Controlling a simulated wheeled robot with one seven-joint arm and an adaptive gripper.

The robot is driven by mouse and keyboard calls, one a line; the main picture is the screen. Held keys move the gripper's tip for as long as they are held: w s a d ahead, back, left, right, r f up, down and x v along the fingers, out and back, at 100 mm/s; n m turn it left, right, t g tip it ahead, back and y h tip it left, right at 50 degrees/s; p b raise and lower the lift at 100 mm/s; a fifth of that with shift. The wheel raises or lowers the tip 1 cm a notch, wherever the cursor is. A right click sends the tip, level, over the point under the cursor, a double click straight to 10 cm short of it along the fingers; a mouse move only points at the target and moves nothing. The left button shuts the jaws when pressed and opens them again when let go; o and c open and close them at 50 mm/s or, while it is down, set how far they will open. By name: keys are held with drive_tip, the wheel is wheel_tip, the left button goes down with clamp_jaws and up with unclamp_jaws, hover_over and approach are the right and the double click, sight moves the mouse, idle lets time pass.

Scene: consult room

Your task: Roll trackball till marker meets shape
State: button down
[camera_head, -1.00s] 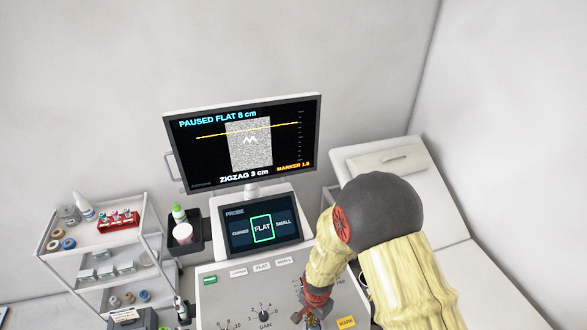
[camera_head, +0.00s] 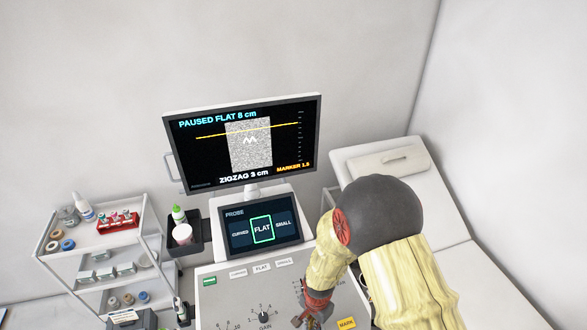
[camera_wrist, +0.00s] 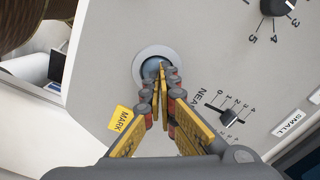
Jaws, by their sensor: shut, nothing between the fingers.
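The trackball (camera_wrist: 152,66) is a dark blue ball in a pale ring on the grey console; in the wrist view my gripper (camera_wrist: 160,72) is shut with its fingertips over it, hiding part of it. Whether the tips touch it I cannot tell. In the head view my gripper (camera_head: 309,319) is low on the console, and the ball is hidden. The monitor (camera_head: 245,142) reads "PAUSED FLAT 8 cm", "ZIGZAG 3 cm" and "MARKER 1.5". A yellow marker line (camera_head: 215,134) crosses the scan a little above the white zigzag shape (camera_head: 250,141).
A yellow MARK button (camera_wrist: 120,118) is left of my fingers in the wrist view. The probe touchscreen (camera_head: 261,229) highlights FLAT. A cart (camera_head: 95,248) with supplies stands left.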

drive_tip(key=shift+s+d, duration=0.15)
drive_tip(key=shift+s, duration=0.5)
drive_tip(key=shift+r, duration=0.15)
drive_tip(key=shift+r+p, duration=1.75)
drive_tip(key=shift+r, duration=0.65)
